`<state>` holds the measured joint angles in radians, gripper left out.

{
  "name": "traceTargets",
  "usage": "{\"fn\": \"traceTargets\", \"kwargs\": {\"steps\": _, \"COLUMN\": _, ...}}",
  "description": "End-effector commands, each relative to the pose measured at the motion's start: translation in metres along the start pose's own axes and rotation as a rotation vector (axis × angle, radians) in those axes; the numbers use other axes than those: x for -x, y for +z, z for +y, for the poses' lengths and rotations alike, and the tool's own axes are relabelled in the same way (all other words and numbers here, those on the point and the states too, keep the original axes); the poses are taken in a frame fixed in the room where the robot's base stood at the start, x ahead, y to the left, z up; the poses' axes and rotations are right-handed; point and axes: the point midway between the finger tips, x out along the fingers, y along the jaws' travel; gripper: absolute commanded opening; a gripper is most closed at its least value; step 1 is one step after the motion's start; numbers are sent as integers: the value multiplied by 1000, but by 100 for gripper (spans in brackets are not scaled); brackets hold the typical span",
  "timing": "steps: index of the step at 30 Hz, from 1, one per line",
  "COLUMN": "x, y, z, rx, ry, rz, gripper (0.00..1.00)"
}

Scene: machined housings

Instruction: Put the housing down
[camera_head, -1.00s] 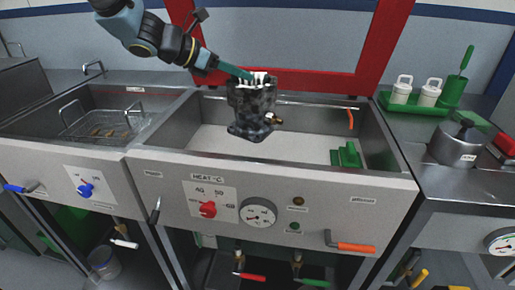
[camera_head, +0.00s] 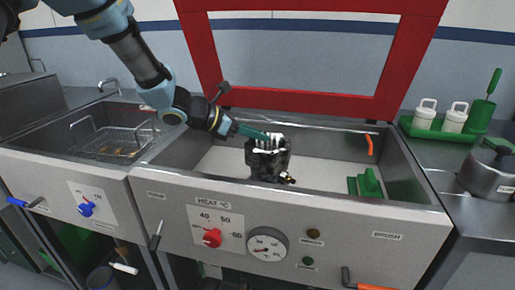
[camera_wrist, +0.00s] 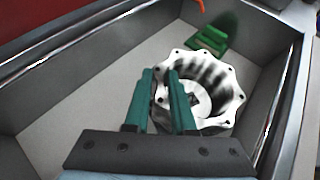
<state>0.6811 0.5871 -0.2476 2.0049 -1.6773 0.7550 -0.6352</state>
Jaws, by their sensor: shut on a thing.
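The housing (camera_head: 267,163) is a dark, stained metal casting with a pale scalloped flange on top and a brass fitting low on its side. It is inside the middle basin (camera_head: 325,172), roughly upright. I cannot tell whether its base touches the basin floor. My gripper (camera_head: 267,138) reaches in from the left, its green fingers shut on the flange. In the wrist view, the housing's open, ribbed bore (camera_wrist: 205,88) faces up and the fingers (camera_wrist: 161,76) straddle the near-left part of its rim.
A green brush or block (camera_head: 366,184) lies in the basin to the right of the housing. An orange hook (camera_head: 369,145) hangs at the back wall. A red frame (camera_head: 300,105) stands behind. A wire basket (camera_head: 110,143) sits in the left basin.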

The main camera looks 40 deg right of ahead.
Motion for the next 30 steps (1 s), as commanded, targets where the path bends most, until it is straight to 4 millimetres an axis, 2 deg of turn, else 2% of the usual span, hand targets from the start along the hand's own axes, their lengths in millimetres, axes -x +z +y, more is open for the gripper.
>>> {"fn": "traceTargets", "kwargs": {"steps": 9, "x": -16, "y": -28, "z": 0, "rx": 1, "ry": -2, "rz": -2, "gripper": 0}}
{"fn": "traceTargets", "kwargs": {"steps": 22, "x": -19, "y": -34, "z": 0, "rx": -1, "ry": 0, "rz": -3, "gripper": 0}}
{"fn": "traceTargets", "kwargs": {"steps": 23, "x": -19, "y": -35, "z": 0, "rx": 0, "ry": 0, "rz": 0, "gripper": 26}}
{"fn": "traceTargets", "kwargs": {"steps": 30, "x": -19, "y": -34, "z": 0, "rx": 0, "ry": 0, "rz": 1, "gripper": 53}}
